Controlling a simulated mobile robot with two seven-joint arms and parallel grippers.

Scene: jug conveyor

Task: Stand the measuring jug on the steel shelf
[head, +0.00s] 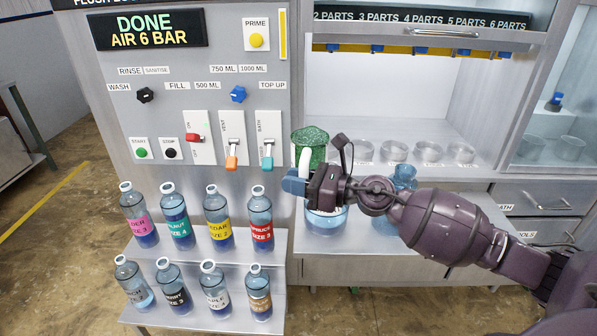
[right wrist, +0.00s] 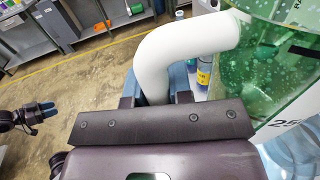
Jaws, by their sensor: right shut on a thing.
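The measuring jug (head: 312,137) is green and speckled with a white handle. My right gripper (head: 298,184) is shut on that handle, in front of the machine. In the right wrist view the white handle (right wrist: 160,60) runs down between the fingers, and the green jug body (right wrist: 262,75) fills the upper right. The gripper hides part of the jug in the head view. A grey steel shelf (head: 440,237) lies below and to the right of the gripper. My left gripper (right wrist: 32,115) shows small at the left of the right wrist view; its jaws are unclear.
Clear vessels with blue contents (head: 326,222) stand on the steel shelf behind and under my arm. Several labelled bottles (head: 219,222) fill a two-step rack at left. Clear cups (head: 394,152) line the recess. A control panel (head: 195,85) reads DONE.

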